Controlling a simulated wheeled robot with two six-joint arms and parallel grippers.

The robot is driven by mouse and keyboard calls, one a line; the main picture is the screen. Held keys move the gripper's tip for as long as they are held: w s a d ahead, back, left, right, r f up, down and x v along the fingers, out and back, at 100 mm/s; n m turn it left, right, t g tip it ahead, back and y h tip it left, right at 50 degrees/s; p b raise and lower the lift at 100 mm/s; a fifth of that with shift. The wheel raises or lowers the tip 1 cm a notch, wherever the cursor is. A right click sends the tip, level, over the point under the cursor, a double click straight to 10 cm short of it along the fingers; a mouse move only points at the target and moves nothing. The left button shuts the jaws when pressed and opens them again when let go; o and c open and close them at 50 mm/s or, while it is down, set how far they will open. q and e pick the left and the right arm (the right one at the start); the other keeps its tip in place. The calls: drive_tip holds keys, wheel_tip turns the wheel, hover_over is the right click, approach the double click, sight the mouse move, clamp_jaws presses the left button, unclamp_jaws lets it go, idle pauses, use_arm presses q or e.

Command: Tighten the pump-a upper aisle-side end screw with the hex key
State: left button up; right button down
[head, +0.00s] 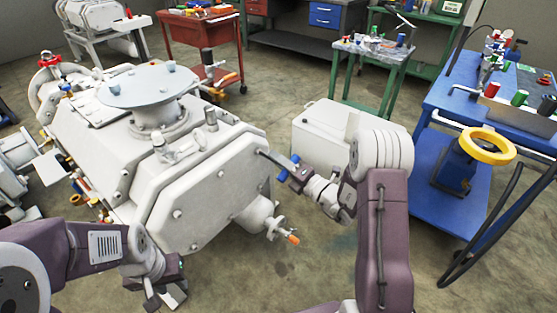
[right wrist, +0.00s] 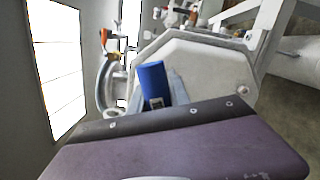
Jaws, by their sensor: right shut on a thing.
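The large white pump (head: 150,160) fills the left of the head view, its flat eight-sided end plate (head: 205,205) facing me. Round screw heads sit around the plate's edge. My right gripper (head: 287,170) is shut on the blue-handled hex key (head: 283,174), beside the plate's upper right corner. The key's thin shaft is pointed toward that corner; I cannot tell whether its tip is seated in the screw. In the right wrist view the blue handle (right wrist: 152,82) stands up before the end plate (right wrist: 205,62). My left gripper (head: 165,292) is low at the front, empty, and looks open.
A valve with an orange tip (head: 291,238) sticks out below the plate. A pale box (head: 315,140) stands behind my right arm. A blue cart (head: 440,125) with a yellow ring (head: 488,147) is at the right. A red tool cart (head: 195,35) stands behind. The floor between is clear.

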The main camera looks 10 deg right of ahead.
idle(0.3)
drive_tip(key=shift+w+a+p, duration=0.15)
drive_tip(key=shift+p, duration=0.15)
drive_tip(key=shift+r, duration=0.1)
idle(0.3)
drive_tip(key=m+p, duration=0.3)
drive_tip(key=p, duration=0.1)
drive_tip(key=m+p, duration=0.3)
drive_tip(key=p, duration=0.1)
drive_tip(key=m+p, duration=0.3)
drive_tip(key=p, duration=0.1)
drive_tip(key=shift+f+g, duration=0.3)
drive_tip(key=shift+g, duration=0.1)
idle(1.1)
drive_tip(key=shift+h, duration=0.4)
drive_tip(key=shift+d+p+v, duration=0.15)
drive_tip(key=shift+p+v, duration=0.1)
drive_tip(key=shift+v, duration=0.95)
drive_tip(key=shift+d+p+v, duration=0.15)
drive_tip(key=shift+p+v, duration=0.1)
drive_tip(key=shift+v, duration=0.95)
drive_tip(key=shift+w+f, duration=0.15)
drive_tip(key=shift+w, duration=0.05)
